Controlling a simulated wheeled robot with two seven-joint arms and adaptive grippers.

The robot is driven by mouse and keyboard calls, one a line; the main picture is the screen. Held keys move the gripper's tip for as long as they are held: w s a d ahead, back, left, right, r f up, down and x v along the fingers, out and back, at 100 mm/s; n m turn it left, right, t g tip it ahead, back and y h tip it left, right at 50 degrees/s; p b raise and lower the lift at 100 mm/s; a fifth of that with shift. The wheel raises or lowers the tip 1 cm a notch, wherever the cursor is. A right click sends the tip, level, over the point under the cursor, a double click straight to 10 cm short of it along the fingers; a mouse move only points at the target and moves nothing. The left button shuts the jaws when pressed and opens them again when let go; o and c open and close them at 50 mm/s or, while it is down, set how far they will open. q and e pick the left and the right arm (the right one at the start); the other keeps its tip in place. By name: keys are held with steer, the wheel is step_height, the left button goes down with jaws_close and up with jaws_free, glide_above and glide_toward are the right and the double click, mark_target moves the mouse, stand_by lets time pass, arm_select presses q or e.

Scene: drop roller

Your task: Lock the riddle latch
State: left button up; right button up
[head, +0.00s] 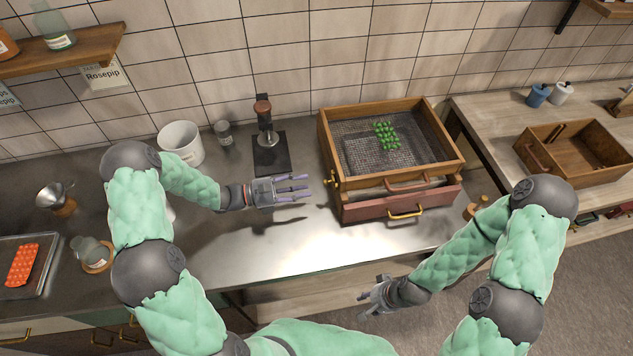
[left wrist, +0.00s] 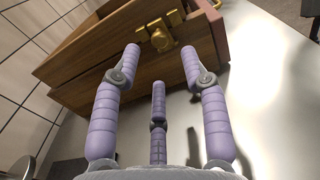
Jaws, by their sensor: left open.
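The riddle (head: 440,172) is a wooden box with a mesh screen, holding several green pieces, and it stands on the steel counter. Its brass latch (head: 333,181) is on the left side wall, and it shows close up in the left wrist view (left wrist: 160,37). My left gripper (head: 306,188) is open and empty, just left of the latch, its fingers pointing at that wall. In the left wrist view the fingers (left wrist: 160,70) spread on both sides of the latch, apart from it. Whether the latch is locked I cannot tell. My right gripper (head: 368,294) hangs empty in front of the counter, fingers apart.
A press-like tool (head: 266,140) stands behind my left gripper, with a white pot (head: 182,142) and a small jar (head: 222,131) to its left. The counter in front of the riddle is clear. A wooden side table (head: 490,115) stands at the right.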

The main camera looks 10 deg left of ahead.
arm_select(q)
steer(key=shift+x, duration=2.6)
steer(key=shift+r, duration=0.1)
jaws_close()
